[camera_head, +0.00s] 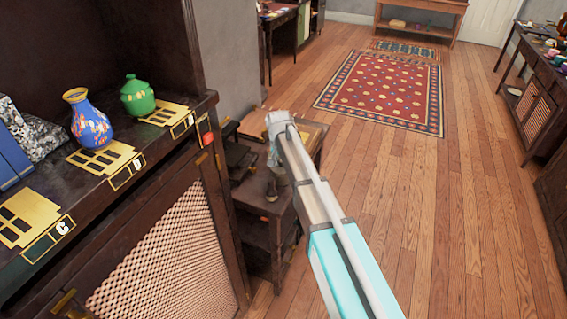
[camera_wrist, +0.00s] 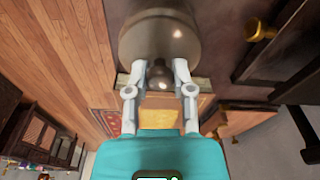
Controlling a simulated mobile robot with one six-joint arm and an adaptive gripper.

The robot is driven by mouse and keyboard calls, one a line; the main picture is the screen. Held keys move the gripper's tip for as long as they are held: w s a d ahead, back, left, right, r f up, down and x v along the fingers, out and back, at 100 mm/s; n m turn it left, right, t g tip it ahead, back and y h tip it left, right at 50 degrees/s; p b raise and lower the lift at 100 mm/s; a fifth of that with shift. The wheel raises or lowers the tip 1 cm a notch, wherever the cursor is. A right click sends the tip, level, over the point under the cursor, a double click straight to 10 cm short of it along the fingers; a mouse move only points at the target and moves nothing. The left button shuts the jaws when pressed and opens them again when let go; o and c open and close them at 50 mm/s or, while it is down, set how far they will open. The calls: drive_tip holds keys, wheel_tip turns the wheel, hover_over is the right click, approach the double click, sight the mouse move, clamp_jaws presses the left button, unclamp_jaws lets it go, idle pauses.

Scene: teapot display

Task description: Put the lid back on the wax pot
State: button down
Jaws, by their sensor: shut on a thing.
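In the wrist view, my gripper (camera_wrist: 157,70) has its two fingers closed on either side of the small round knob of a brownish-grey lid (camera_wrist: 160,30). The lid's broad round body fills the top of that view, past the fingertips. I cannot tell whether the wax pot is under it. In the head view, my arm reaches over a small dark wooden table, and its end hides most of the gripper.
The small table (camera_head: 262,231) stands beside a dark cabinet (camera_head: 160,131). On the cabinet are a blue vase (camera_head: 88,122), a green lidded jar (camera_head: 136,98) and several yellow cards. A red rug (camera_head: 385,92) lies on the open wood floor to the right.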

idle(0.4)
drive_tip(key=shift+c, duration=2)
unclamp_jaws()
drive_tip(key=shift+o, duration=0.5)
drive_tip(key=o, duration=0.3)
drive_tip(key=shift+w, duration=0.1)
drive_tip(key=shift+w+r, duration=0.1)
drive_tip(key=shift+r+p, duration=3.4)
drive_tip(key=shift+p, duration=0.1)
drive_tip(key=shift+d, duration=0.1)
